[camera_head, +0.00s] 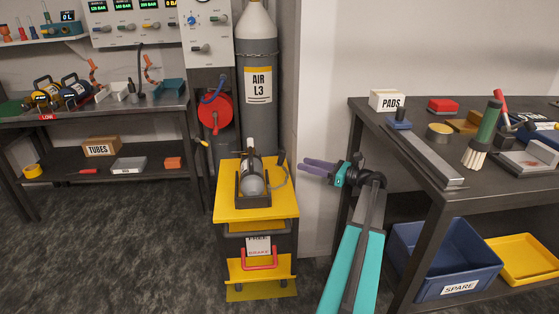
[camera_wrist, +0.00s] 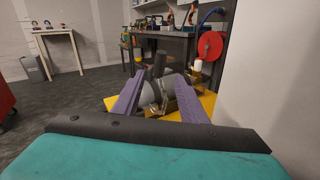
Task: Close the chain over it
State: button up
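A small grey cylinder (camera_head: 252,184) lies in a dark cradle (camera_head: 239,190) on top of the yellow cart (camera_head: 226,209). It also shows between my fingers in the wrist view (camera_wrist: 158,92), partly hidden. A thin grey curved line (camera_head: 286,174) runs beside the cradle's right; I cannot tell if it is the chain or a hose. A tall grey cylinder marked AIR L3 (camera_head: 258,118) stands behind the cart, with a thin dark line across its upper part. My gripper (camera_head: 306,166) is right of the cart, purple fingers apart and nothing between them, pointing toward the cart (camera_wrist: 158,80).
A white wall edge (camera_head: 318,120) is close to my gripper. A dark bench (camera_head: 365,108) with tools, a blue SPARE bin (camera_head: 443,262) and a yellow tray stands right. Another bench (camera_head: 120,112) is left. A red reel (camera_head: 215,114) hangs behind the cart. Floor left of the cart is clear.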

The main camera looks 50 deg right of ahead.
aim_at(281, 165)
jog(key=b+x, duration=0.1)
jog(key=x, duration=1)
jog(key=shift+w, duration=0.2)
jog(key=shift+c, duration=0.3)
grip_shut()
jog(key=shift+a, duration=0.3)
jog(key=shift+d, duration=0.15)
